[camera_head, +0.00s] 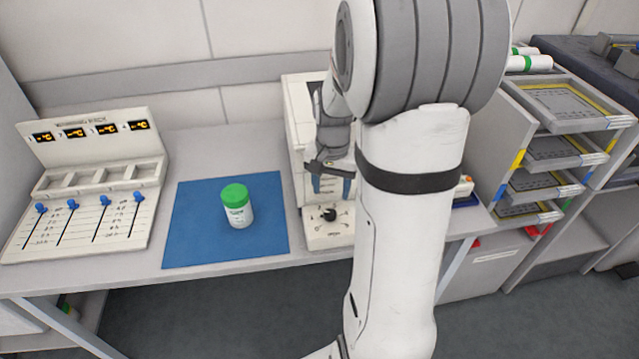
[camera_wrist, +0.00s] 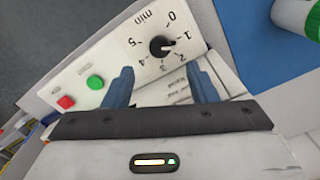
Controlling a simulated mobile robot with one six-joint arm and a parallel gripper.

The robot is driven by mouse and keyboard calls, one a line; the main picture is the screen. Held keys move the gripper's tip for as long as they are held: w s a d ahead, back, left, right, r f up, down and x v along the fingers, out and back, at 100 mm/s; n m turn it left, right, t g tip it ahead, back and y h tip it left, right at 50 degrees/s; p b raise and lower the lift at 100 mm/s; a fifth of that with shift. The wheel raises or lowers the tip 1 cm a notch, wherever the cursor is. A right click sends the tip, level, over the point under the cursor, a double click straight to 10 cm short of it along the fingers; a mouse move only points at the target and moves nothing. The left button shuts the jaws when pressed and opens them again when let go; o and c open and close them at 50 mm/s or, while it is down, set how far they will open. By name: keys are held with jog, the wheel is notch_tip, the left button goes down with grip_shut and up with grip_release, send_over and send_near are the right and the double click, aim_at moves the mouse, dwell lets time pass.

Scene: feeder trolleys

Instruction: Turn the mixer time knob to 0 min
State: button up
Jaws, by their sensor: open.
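The mixer (camera_head: 297,113) is a white machine at the back of the bench, partly hidden behind my arm. Its black time knob (camera_wrist: 160,46) sits on a white front panel with a 0 to 5 min dial. In the wrist view the knob's light pointer mark seems to face near 1, though it is small. The knob also shows in the head view (camera_head: 330,214). My gripper (camera_head: 331,188) is open and empty, with blue fingers pointing down above the panel. In the wrist view the fingertips (camera_wrist: 160,70) are apart, one each side of the knob's line, not touching it.
A red button (camera_wrist: 66,102) and a green button (camera_wrist: 95,82) sit beside the dial. A green-capped jar (camera_head: 238,208) stands on a blue mat (camera_head: 188,235) left of the mixer. A slider panel (camera_head: 90,215) is further left; tray racks (camera_head: 560,150) stand right.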

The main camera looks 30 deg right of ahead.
aim_at(330, 212)
notch_tip(330, 212, down, 8)
jog(key=shift+r, duration=0.15)
dwell(0.4)
jog(key=c, duration=1)
jog(key=shift+o, duration=0.2)
jog(key=shift+b, duration=0.3)
jog(key=shift+n, duration=0.4)
jog(key=n+b, duration=0.1)
jog(key=n, duration=0.4)
jog(key=shift+n, duration=0.3)
jog(key=n, duration=0.5)
jog(key=shift+n, duration=0.3)
jog(key=shift+w, duration=0.1)
